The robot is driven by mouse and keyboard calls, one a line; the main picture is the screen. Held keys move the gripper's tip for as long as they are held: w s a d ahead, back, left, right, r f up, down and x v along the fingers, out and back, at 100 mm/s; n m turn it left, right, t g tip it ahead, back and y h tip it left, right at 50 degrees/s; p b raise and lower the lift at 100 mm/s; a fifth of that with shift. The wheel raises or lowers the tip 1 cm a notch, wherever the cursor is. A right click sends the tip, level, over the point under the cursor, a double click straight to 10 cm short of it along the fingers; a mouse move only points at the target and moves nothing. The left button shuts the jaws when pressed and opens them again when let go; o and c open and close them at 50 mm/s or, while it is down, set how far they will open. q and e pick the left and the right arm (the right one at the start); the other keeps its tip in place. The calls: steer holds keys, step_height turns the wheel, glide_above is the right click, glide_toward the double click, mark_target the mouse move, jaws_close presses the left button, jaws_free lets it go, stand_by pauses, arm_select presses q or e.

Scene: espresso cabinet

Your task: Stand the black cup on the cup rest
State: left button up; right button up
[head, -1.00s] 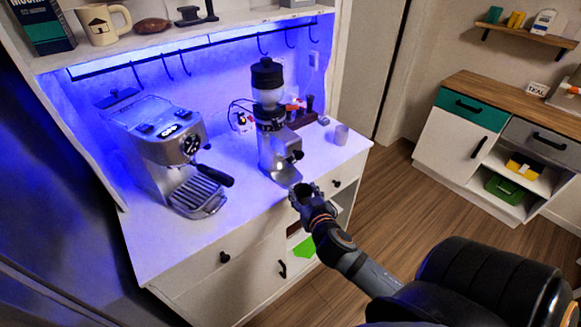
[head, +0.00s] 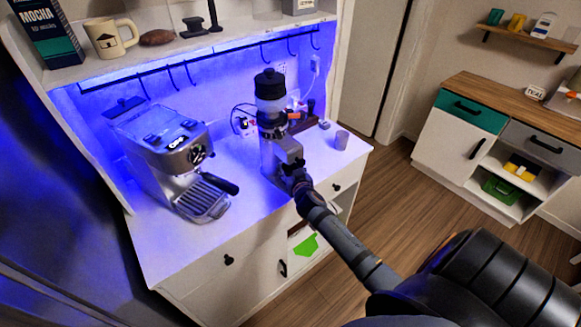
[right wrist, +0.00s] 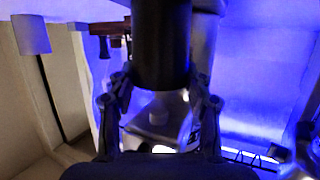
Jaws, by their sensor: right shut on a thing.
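The black cup (right wrist: 162,45) shows in the right wrist view as a dark cylinder between the fingers. My right gripper (right wrist: 160,100) is shut on it. In the head view my right gripper (head: 299,184) is right in front of the lower part of the coffee grinder (head: 272,150), and the cup is hard to make out there. Whether cup and grinder touch cannot be told. The espresso machine (head: 165,150) stands left, with a slatted drip tray (head: 203,204). No part is marked as the cup rest. My left gripper is not in view.
A grey cup (head: 342,139) stands at the counter's right end; it also shows in the right wrist view (right wrist: 31,34). The white counter (head: 165,245) is clear in front of the machine. Hooks (head: 190,75) hang under the shelf above.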

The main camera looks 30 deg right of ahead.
steer(key=shift+s+r, duration=0.1)
steer(key=shift+s, duration=0.05)
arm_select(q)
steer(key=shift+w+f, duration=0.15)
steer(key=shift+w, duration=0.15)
arm_select(e)
steer(key=o, duration=1.3)
steer(key=shift+f, duration=0.2)
steer(key=o, duration=0.6)
arm_select(q)
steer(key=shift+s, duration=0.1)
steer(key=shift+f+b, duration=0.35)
steer(key=shift+b, duration=0.15)
arm_select(e)
steer(key=s+a, duration=0.1)
steer(key=s, duration=0.2)
steer(key=s+a, duration=0.1)
steer(key=s, duration=0.1)
steer(key=s+a, duration=0.1)
steer(key=s, duration=0.2)
steer(key=shift+s, duration=0.3)
